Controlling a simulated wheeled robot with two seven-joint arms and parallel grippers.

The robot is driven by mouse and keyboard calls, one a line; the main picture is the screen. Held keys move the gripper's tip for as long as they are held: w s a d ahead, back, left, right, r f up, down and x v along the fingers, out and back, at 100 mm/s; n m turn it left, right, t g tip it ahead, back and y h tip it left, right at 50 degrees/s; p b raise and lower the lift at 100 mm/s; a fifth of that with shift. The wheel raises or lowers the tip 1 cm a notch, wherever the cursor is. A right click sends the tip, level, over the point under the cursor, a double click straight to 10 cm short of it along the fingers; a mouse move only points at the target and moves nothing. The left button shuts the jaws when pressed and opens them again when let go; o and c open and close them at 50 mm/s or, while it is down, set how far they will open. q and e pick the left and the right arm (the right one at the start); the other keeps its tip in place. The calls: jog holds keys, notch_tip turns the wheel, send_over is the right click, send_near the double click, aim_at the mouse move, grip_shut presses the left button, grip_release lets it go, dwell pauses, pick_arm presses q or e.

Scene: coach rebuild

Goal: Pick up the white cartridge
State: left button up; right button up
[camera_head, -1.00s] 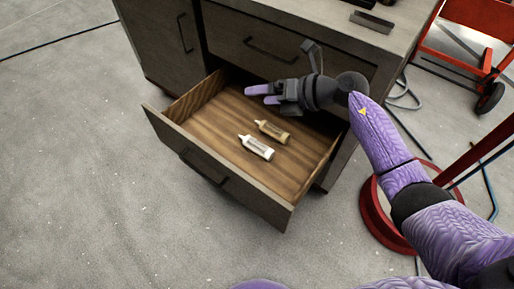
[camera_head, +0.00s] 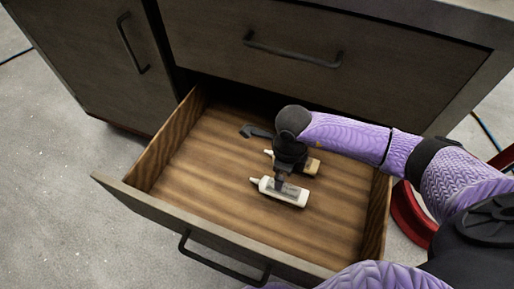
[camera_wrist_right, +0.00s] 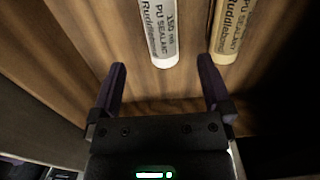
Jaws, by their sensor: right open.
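The white cartridge (camera_head: 291,195) lies on the wooden floor of the open drawer, its nozzle pointing left in the head view. My right gripper (camera_head: 280,183) points down over it and covers part of it. In the right wrist view the white cartridge (camera_wrist_right: 158,28), with printed text, ends just ahead of the gap between the open fingers of my right gripper (camera_wrist_right: 162,75). Nothing is between the fingers. Whether a finger touches the cartridge cannot be told. My left gripper is out of view.
A tan cartridge (camera_head: 312,166) lies just behind the white one, partly hidden by my right gripper; it also shows in the wrist view (camera_wrist_right: 234,28). The drawer's walls (camera_head: 215,224) surround both. The drawer floor at left is bare. The cabinet (camera_head: 300,75) stands behind.

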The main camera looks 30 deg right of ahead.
aim_at(290, 193)
jog(key=shift+w+f, duration=0.25)
jog(key=shift+f, duration=0.25)
jog(key=f+b, duration=0.2)
jog(key=f, duration=0.1)
jog(key=f+b, duration=0.2)
jog(key=f, duration=0.1)
jog(key=f+b, duration=0.3)
jog(key=shift+s+f, duration=0.1)
jog(key=shift+s, duration=0.2)
jog(key=shift+f, duration=0.3)
jog(key=shift+w+r, duration=0.1)
jog(key=shift+r, duration=0.25)
jog(key=shift+c, duration=1.2)
jog(key=c, duration=1)
grip_shut()
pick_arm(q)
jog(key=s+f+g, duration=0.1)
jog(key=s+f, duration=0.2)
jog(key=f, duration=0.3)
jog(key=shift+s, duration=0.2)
